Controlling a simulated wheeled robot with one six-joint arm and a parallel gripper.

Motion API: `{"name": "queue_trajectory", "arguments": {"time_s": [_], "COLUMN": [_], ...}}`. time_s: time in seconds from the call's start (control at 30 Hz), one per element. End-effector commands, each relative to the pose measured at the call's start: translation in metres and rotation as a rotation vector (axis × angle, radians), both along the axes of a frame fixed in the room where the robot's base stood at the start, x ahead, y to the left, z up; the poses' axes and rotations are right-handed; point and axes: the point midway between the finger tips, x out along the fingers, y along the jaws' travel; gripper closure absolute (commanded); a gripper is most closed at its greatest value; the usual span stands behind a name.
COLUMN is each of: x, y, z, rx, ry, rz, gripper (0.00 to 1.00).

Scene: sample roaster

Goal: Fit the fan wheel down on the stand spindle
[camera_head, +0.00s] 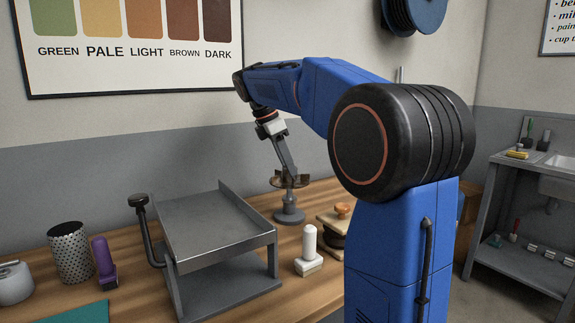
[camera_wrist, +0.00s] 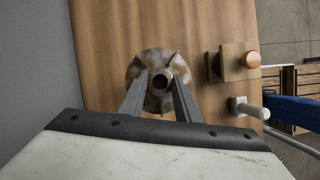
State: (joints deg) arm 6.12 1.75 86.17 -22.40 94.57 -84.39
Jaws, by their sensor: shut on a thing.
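The fan wheel (camera_head: 279,182) is a small brownish bladed disc. In the wrist view the fan wheel (camera_wrist: 148,62) is seen from above, mottled brown and grey around a round dark hub. My gripper (camera_head: 288,174) reaches down to it, and in the wrist view my gripper's fingers (camera_wrist: 161,84) are shut on the hub. The grey stand (camera_head: 289,215) has a round base on the bench and a short upright directly under the wheel. The wheel is at the upright's top; I cannot tell whether the spindle is inside the hub. The wheel hides the stand in the wrist view.
A grey metal rack (camera_head: 215,230) stands left of the stand. A white-handled tool (camera_head: 309,245) and a wooden block with an orange knob (camera_head: 343,210) are to the right. A perforated cup (camera_head: 70,252) and purple object (camera_head: 103,262) are at far left. The wall is behind.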

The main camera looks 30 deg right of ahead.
Motion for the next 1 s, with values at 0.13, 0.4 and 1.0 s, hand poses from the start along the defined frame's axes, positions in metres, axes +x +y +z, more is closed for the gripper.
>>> {"name": "queue_trajectory", "arguments": {"time_s": [0.13, 0.4, 1.0], "x": [0.0, -0.0001, 0.0001], "y": [0.0, -0.0001, -0.0001], "z": [0.0002, 0.0003, -0.0093], "rx": [0.0, 0.0, 0.0], "ry": [0.0, -0.001, -0.001], "rz": [0.0, 0.0, 0.0], "gripper": [1.0, 1.0, 1.0]}}
